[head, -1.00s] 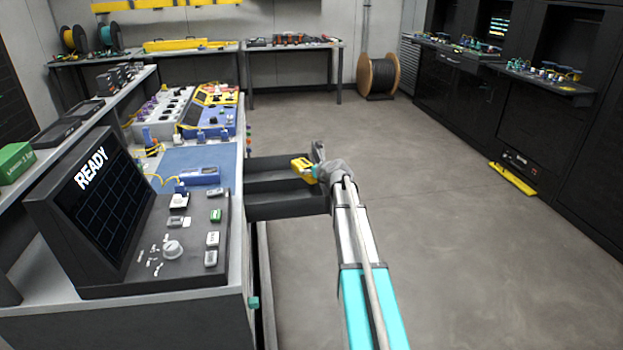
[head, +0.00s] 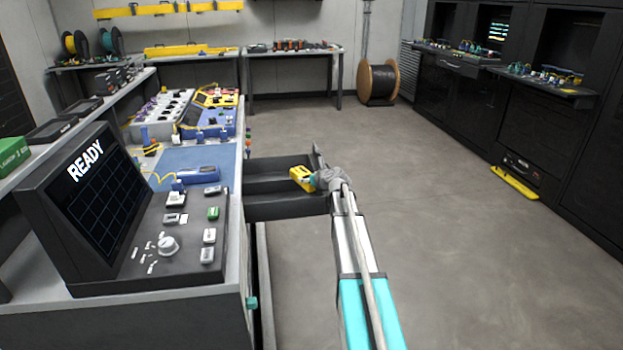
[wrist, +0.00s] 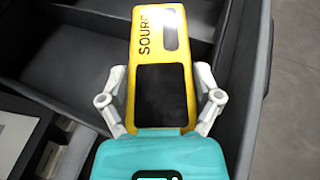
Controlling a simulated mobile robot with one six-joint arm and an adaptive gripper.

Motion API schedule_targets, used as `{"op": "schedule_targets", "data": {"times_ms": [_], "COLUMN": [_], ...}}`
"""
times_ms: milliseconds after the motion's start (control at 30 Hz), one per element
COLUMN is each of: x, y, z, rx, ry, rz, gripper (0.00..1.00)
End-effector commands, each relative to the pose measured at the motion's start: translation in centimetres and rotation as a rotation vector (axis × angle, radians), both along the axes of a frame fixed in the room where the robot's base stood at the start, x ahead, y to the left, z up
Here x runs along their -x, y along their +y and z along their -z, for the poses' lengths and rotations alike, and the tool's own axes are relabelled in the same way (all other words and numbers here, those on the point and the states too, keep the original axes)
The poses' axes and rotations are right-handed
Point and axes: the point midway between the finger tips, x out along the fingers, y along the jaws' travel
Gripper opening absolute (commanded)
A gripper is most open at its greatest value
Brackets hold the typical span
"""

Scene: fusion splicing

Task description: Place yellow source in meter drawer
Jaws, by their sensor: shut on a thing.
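The yellow source (head: 302,179) is a small yellow handheld device with a dark screen. In the wrist view the source (wrist: 160,45) shows the letters "SOUR" and sits between the fingers of my gripper (wrist: 160,100), which is shut on it. In the head view my gripper (head: 318,180) holds it over the open meter drawer (head: 285,208), near the drawer's right end. The drawer has dark compartments split by dividers. In the wrist view the drawer wall (wrist: 252,90) runs along the right side. The gap between the source and the drawer floor cannot be told.
The workbench with a blue mat (head: 190,156) is left of the drawer. A console reading READY (head: 95,215) stands at the front left. A blue device (head: 198,174) lies on the mat. Open floor (head: 440,200) lies to the right.

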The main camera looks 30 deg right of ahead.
Motion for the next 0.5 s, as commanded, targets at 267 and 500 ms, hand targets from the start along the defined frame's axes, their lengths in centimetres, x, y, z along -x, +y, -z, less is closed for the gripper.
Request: {"op": "schedule_targets", "data": {"times_ms": [267,500], "x": [0.01,0.01], "y": [-0.02,-0.02], "z": [0.7,1.08], "rx": [0.0,0.0], "ry": [-0.001,0.0], "rz": [0.0,0.0], "gripper": [0.21,0.86]}}
